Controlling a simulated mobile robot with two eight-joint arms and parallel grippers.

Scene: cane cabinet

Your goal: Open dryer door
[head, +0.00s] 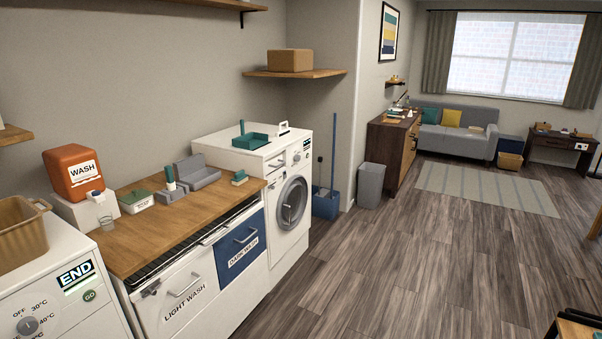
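A white front-loading machine (255,155) stands at the far end of the counter. Its round door (290,203) has a grey rim and dark glass, and it looks shut. No label saying dryer can be read on it. A second white machine (60,285) is at the near left, with dials, a GO button and a screen reading END. Its door is outside the picture, so I cannot tell which machine is the dryer. Neither of my grippers is in view.
Between the machines, a wooden counter (135,240) holds a WASH dispenser (72,172) and trays, above LIGHT WASH (180,297) and DARK WASH (243,243) bins. A blue bucket (326,204) and grey bin (370,185) stand beyond.

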